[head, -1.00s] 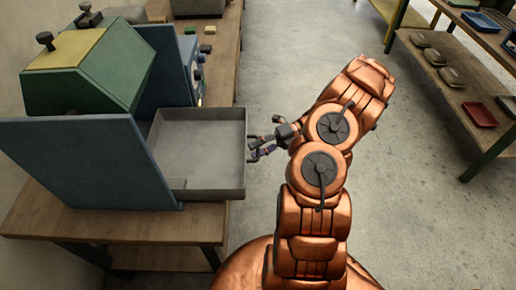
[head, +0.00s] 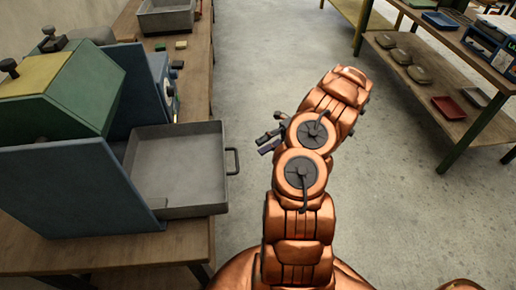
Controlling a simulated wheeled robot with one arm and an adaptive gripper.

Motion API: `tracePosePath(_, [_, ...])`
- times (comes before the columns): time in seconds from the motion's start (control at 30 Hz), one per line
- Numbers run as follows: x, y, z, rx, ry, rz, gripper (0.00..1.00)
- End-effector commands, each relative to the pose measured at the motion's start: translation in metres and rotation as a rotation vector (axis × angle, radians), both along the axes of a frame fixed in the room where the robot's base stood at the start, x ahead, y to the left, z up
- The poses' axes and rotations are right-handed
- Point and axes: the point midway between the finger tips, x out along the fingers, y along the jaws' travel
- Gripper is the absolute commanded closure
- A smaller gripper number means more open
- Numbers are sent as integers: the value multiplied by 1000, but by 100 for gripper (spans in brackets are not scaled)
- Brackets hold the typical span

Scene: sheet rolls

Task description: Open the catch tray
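The grey catch tray (head: 180,205) sticks out to the right from between the blue side panels of the machine (head: 70,175). It is pulled out, and its inside looks empty. Its dark handle (head: 233,161) is on the right wall, in plain view. My gripper (head: 261,145) is to the right of the handle and a little above it in the picture, apart from it. Its fingers look spread with nothing between them, though they are small and partly hidden by my copper-coloured arm.
The machine stands on a wooden bench (head: 125,255) along the left wall. Another grey tray (head: 166,18) lies farther back on it. A wooden shelf (head: 420,88) with dishes and trays stands at right. Open concrete floor (head: 265,60) lies between.

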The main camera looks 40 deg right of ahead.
Motion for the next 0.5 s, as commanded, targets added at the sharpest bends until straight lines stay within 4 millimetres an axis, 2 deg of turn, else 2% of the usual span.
tracePosePath(0.5, [-4, -16, 2, 1, 0, 0, 63])
